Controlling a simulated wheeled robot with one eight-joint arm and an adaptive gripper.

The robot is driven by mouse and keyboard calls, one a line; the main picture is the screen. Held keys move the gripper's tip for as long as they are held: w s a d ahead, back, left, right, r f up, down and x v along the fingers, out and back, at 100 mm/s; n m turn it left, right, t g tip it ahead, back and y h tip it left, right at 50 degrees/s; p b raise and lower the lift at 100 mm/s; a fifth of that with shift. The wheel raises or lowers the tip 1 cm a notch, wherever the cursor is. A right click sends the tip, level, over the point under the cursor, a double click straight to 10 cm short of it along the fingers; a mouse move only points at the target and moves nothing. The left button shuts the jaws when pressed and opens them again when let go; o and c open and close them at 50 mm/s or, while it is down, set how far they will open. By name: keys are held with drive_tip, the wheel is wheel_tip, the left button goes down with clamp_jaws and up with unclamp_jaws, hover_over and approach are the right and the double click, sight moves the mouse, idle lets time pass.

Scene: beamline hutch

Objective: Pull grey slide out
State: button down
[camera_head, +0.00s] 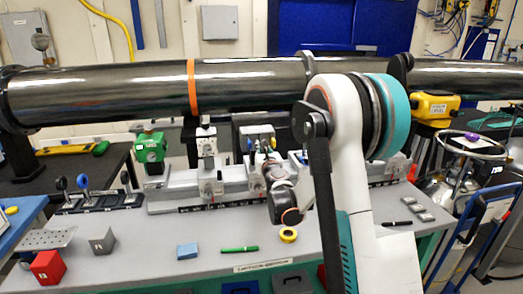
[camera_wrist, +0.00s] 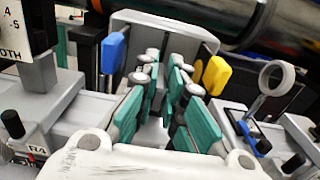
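A grey carriage or slide with an upright plate (camera_wrist: 165,24) stands ahead of my gripper in the wrist view. A blue tab (camera_wrist: 113,52) is at its left and a yellow tab (camera_wrist: 216,76) at its right. It also shows small above the rail in the head view (camera_head: 257,130). Which part is the named grey slide is not certain. My gripper (camera_wrist: 165,85) has teal-padded fingers, spread apart, with a gap between them. They lie between the two tabs in the picture; contact cannot be told. In the head view my arm hides much of this area.
A long grey rail (camera_head: 180,208) with other carriages runs along the bench (camera_head: 150,262). A green block (camera_head: 151,147) stands to the left. A dark beam pipe (camera_head: 240,82) crosses above. A ring-topped post (camera_wrist: 275,80) stands close on the right. The front bench holds small loose items.

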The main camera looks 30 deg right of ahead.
drive_tip(key=v, duration=0.4)
drive_tip(key=shift+s+a, duration=0.1)
drive_tip(key=shift+s, duration=0.25)
drive_tip(key=shift+f, duration=0.1)
drive_tip(key=c, duration=2)
unclamp_jaws()
drive_tip(key=shift+o, duration=0.2)
drive_tip(key=shift+s, duration=0.1)
drive_tip(key=v, duration=1.2)
drive_tip(key=shift+r, duration=0.2)
